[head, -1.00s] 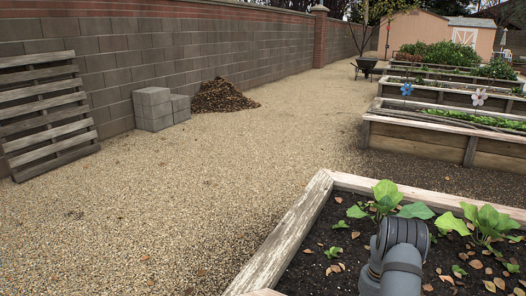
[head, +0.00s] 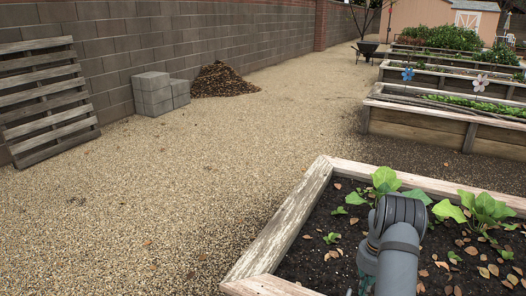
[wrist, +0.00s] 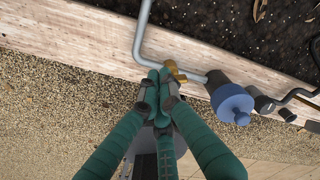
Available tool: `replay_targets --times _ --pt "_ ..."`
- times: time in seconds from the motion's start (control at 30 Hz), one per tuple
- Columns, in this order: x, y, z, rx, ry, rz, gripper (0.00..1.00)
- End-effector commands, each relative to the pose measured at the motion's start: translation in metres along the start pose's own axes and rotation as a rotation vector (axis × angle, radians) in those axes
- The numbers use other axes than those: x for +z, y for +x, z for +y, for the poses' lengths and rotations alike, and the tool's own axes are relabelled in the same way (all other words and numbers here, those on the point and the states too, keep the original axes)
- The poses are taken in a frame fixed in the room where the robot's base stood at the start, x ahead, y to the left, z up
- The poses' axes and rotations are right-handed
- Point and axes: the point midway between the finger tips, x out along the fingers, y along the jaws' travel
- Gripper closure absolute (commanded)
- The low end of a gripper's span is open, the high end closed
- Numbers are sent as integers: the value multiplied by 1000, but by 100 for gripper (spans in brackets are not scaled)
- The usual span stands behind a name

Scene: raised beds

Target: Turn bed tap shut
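In the wrist view my gripper (wrist: 160,78) has dark teal fingers with the tips brought together. The brass-yellow tap handle (wrist: 177,72) is right at the fingertips, just beyond and to the right of them. The tips look very close to it; whether they touch cannot be told. A grey pipe (wrist: 143,28) comes down over the bed's wooden edge and bends right past the handle, toward a dark fitting and a blue-capped cylinder (wrist: 232,103). The tap's body is partly hidden behind the fingers.
The raised bed's wooden rim (head: 285,225) encloses soil and green plants (head: 485,208). A dark hose (wrist: 298,95) lies at the right in the wrist view. Open gravel (head: 150,200) is left of the bed. Grey blocks (head: 152,95) and a pallet (head: 45,95) stand by the wall.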

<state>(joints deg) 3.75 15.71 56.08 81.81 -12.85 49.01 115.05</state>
Motion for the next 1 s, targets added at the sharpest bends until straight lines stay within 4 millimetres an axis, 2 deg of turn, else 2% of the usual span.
replay_targets --times 0.03,0.1,0.47,0.63,0.7,0.83,0.9,0.97,1.0 --pt "0 -10 0 0 0 0 100" --pt "0 -15 0 1 0 0 100" --pt "-2 -18 -2 0 4 0 100" --pt "-10 -48 -9 3 14 2 100" --pt "-13 -62 -6 16 5 12 100" --pt "-24 -72 20 79 -28 58 100" --pt "-29 -69 38 110 -71 79 100" --pt "-30 -54 58 124 -172 87 100" --pt "-27 -35 63 115 -247 76 100"
